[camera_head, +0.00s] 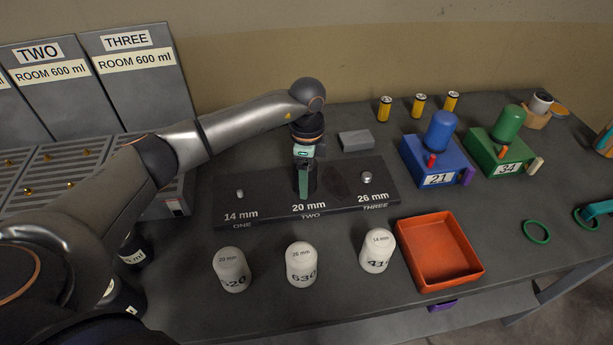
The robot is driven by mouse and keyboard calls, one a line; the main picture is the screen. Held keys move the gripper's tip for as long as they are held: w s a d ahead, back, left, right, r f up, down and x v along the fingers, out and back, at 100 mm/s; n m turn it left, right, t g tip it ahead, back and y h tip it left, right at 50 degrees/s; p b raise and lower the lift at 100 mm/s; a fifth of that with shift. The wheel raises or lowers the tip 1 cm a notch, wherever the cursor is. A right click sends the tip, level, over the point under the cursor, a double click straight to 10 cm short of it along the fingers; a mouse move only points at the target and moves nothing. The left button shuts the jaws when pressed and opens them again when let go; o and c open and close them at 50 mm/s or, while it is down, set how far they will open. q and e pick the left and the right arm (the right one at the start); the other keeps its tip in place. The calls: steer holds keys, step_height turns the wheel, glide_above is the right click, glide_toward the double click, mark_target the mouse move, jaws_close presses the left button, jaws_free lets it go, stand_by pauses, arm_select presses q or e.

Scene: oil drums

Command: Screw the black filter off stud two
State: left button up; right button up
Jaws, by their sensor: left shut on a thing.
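The black filter (313,181) stands upright at stud two, the 20 mm place in the middle of the dark stud block (345,194). My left gripper (303,182) points down from above and is shut on the filter, with a green finger in front of it. The filter's foot meets the block, and stud two is hidden. Stud one (240,193) and stud three (367,176) are bare. What looks like a fingertip of my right gripper (597,209) shows at the right edge, by a green ring; its state is unclear.
Three white filters, marked 20 mm (231,269), 26 mm (301,264) and 14 mm (377,250), stand in front of the block. An empty orange tray (476,270) is to the right. Blue (430,160) and green (497,155) boxes, yellow cans (419,105) and a grey block (356,140) stand behind.

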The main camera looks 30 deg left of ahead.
arm_select(q)
steer(key=o, duration=1.6)
steer(key=shift+c, duration=0.2)
